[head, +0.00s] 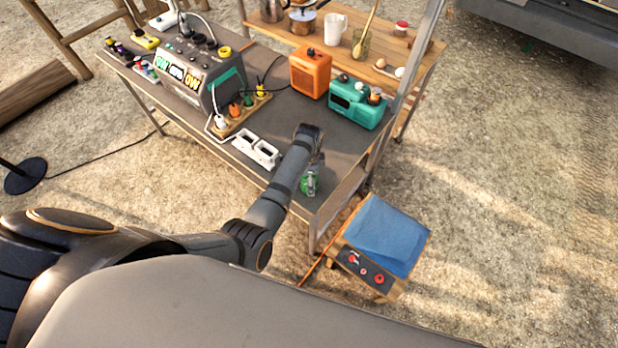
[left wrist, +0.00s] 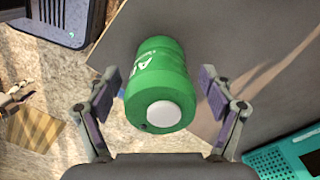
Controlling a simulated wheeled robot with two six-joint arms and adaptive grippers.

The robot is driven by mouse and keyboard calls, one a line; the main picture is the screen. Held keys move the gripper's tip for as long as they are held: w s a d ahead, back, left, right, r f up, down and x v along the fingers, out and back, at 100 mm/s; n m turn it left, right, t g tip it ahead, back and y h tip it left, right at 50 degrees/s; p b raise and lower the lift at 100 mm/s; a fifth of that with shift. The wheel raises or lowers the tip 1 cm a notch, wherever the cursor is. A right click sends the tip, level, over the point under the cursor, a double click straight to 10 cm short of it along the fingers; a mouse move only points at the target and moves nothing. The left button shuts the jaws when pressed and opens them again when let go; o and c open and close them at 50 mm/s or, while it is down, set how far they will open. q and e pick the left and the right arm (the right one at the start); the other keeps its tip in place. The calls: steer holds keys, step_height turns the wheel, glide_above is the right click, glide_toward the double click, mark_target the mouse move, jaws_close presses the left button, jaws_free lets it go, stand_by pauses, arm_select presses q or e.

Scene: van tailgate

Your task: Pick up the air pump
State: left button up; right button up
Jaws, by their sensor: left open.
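The air pump is a green cylinder with a white round cap and white lettering. In the head view the pump (head: 309,182) is at the near right corner of the grey table, partly hidden by my arm. In the left wrist view the pump (left wrist: 158,72) lies between the fingers. My left gripper (head: 314,163) is over this corner. The left wrist view shows the left gripper (left wrist: 160,85) open, one finger on each side of the pump, with visible gaps.
A teal box (head: 357,102) and an orange box (head: 310,73) stand behind my gripper. A white double frame (head: 256,151) lies to its left, near a grey power unit (head: 190,75).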

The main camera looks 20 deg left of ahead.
arm_select(q)
steer(key=c, duration=1.5)
steer(key=shift+r, duration=0.1)
